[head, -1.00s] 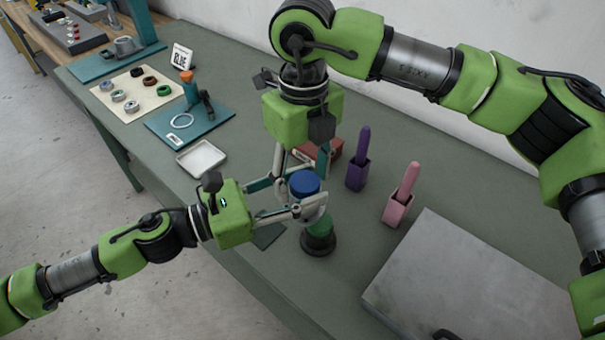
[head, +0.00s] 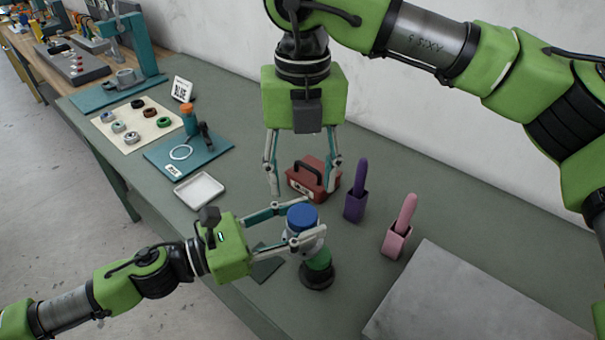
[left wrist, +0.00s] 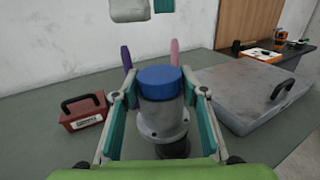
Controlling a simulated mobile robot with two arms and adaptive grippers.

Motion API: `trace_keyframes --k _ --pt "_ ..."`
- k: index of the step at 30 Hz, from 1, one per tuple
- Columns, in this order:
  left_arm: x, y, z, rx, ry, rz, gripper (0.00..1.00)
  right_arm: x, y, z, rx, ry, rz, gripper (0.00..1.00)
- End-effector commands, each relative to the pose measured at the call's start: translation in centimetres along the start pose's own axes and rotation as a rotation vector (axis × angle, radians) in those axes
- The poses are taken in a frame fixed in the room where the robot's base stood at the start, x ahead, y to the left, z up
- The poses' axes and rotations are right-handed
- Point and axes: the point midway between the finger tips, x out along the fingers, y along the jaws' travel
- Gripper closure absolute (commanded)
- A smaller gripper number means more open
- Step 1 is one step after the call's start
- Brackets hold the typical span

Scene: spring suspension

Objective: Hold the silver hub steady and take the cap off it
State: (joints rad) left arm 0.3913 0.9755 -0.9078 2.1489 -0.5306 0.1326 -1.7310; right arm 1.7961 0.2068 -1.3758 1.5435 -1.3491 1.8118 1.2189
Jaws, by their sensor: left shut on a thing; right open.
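The silver hub (left wrist: 163,118) stands upright on a green stand with a dark round base (head: 318,277). The blue cap (head: 302,217) sits on top of the hub; it also shows in the left wrist view (left wrist: 160,78). My left gripper (head: 303,222) is shut on the hub, with one finger on each side just below the cap. In the head view its fingers hide much of the hub (head: 312,243). My right gripper (head: 303,184) is open and empty above and behind the cap, fingers pointing down. Its fingertips show at the top of the left wrist view.
A red toolbox (head: 326,180) stands behind the hub. A white tray (head: 198,190), a teal board (head: 160,160) and a mat of rings (head: 152,127) lie left.

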Motion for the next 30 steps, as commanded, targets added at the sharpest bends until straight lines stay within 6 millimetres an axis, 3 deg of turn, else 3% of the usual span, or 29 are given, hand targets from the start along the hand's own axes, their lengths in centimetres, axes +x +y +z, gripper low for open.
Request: trace_keyframes --k 5,18,30 --pt "0.0 0.0 0.1 0.001 -0.002 -0.001 1.0 0.7 -0.1 0.0 0.048 0.002 0.0 0.51" --pt "0.0 0.0 0.2 0.001 -0.003 -0.001 1.0 6.9 0.0 -0.1 0.045 0.002 0.0 0.51" --pt "0.0 0.0 0.2 0.001 -0.003 -0.001 1.0 7.8 0.0 0.0 0.045 0.001 0.001 0.51"
